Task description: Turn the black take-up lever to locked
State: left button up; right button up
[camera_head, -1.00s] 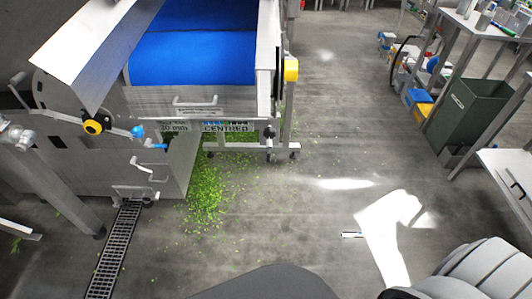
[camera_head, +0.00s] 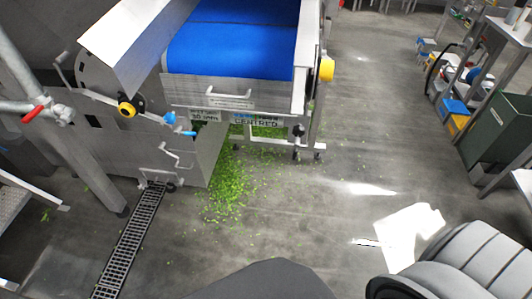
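A small black fitting (camera_head: 298,131) with a round knob sits on the right leg side of the blue belt conveyor (camera_head: 232,52). It may be the take-up lever, but it is too small for me to tell its position. Signs (camera_head: 256,121) hang below the belt end; one reads "CENTRED". Neither of my grippers is in view. A grey segmented part of my own body shows at the lower right.
Spilled green leaves (camera_head: 232,185) lie on the floor under and before the conveyor. A drain grate (camera_head: 130,240) runs along the left. A green bin (camera_head: 497,128) and a table stand at the right. The middle floor is open.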

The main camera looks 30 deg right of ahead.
aim_at(297, 141)
jog(key=u, duration=1.05)
jog(key=i, duration=1.95)
jog(key=z, duration=4.5)
